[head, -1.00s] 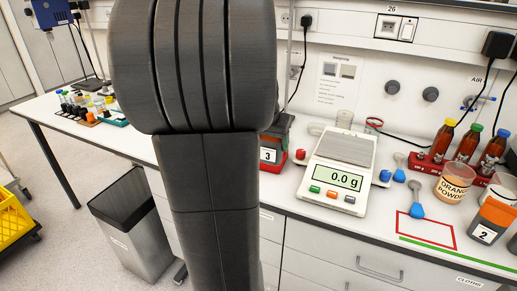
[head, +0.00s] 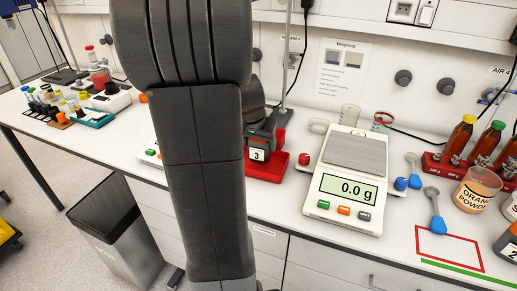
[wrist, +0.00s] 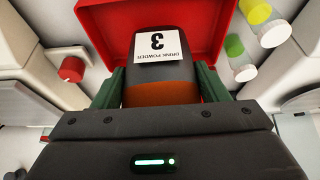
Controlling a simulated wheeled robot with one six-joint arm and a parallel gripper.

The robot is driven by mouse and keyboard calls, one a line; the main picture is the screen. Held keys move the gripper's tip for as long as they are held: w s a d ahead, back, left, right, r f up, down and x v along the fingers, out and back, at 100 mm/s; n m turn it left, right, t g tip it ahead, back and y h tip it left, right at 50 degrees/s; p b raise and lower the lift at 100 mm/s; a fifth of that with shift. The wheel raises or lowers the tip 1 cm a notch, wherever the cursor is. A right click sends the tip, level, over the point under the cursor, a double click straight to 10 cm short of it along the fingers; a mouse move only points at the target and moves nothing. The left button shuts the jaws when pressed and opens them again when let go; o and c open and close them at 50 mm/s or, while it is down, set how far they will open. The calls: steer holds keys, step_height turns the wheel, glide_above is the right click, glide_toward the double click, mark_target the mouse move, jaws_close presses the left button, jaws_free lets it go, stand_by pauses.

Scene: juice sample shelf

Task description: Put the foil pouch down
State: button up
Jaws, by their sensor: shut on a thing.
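The foil pouch (head: 258,143) is dark, with a white label reading 3. In the wrist view the pouch (wrist: 145,75) shows its "DRINK POWDER 3" label and an orange band near my gripper. My gripper (wrist: 161,88) has its green fingers on both sides of the pouch and is shut on it. A red tray (wrist: 205,30) lies behind the pouch in the wrist view. In the head view the red tray (head: 272,172) shows around the pouch's lower part. I cannot tell whether the pouch touches the tray floor. My arm hides part of both.
A scale (head: 345,190) reading 0.0 g stands right of the tray. A stand's rod (head: 288,60) rises behind the tray. Beyond the scale are a blue scoop (head: 436,212), an orange powder tub (head: 476,190) and bottles in a red rack (head: 437,166). A bin (head: 115,222) stands below.

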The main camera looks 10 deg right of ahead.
steer(key=shift+f, duration=1.2)
steer(key=shift+f, duration=0.15)
steer(key=o, duration=1.2)
steer(key=shift+o, duration=0.2)
steer(key=shift+a+r, duration=0.1)
steer(key=shift+r, duration=0.55)
steer(key=v, duration=1.1)
steer(key=shift+s+f, duration=0.1)
